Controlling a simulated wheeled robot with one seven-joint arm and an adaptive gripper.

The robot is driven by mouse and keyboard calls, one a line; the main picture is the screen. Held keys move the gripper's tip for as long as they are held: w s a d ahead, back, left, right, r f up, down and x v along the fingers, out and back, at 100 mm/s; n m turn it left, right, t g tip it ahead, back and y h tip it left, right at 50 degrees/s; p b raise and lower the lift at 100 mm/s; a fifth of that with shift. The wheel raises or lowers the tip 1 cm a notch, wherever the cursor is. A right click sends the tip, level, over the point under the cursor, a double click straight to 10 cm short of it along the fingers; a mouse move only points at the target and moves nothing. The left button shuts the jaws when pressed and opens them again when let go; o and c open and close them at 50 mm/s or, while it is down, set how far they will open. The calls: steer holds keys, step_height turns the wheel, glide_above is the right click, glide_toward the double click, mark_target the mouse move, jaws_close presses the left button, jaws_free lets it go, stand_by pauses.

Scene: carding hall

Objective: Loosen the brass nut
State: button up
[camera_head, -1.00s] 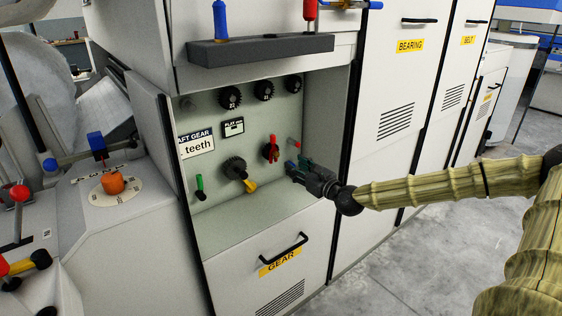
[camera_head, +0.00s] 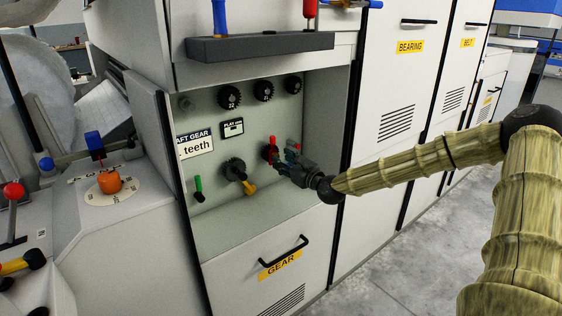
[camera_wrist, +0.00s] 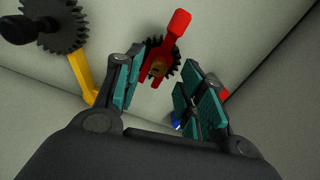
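The brass nut (camera_wrist: 158,68) shows in the wrist view as a small brownish-gold piece at the middle of a red lever (camera_wrist: 177,24), in front of a small dark gear (camera_wrist: 174,58). In the head view the red lever (camera_head: 272,142) is on the recessed panel; the nut is too small or hidden to make out there. My gripper (camera_wrist: 163,92) is open, with teal pads on both fingers and nothing between them. The nut lies just beyond the fingertips, nearer the left finger. In the head view my gripper (camera_head: 283,160) is in front of the lever's lower part.
A larger dark gear (camera_head: 234,168) with a yellow lever (camera_head: 249,187) sits left of my gripper, and a green-handled lever (camera_head: 198,188) farther left. Another red part (camera_wrist: 224,95) shows behind my right finger. The recess's right wall (camera_head: 331,120) stands close to my arm.

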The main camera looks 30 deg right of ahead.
steer(key=shift+w+a, duration=0.1)
steer(key=shift+w, duration=0.65)
jaws_close()
steer(key=shift+n, duration=0.4)
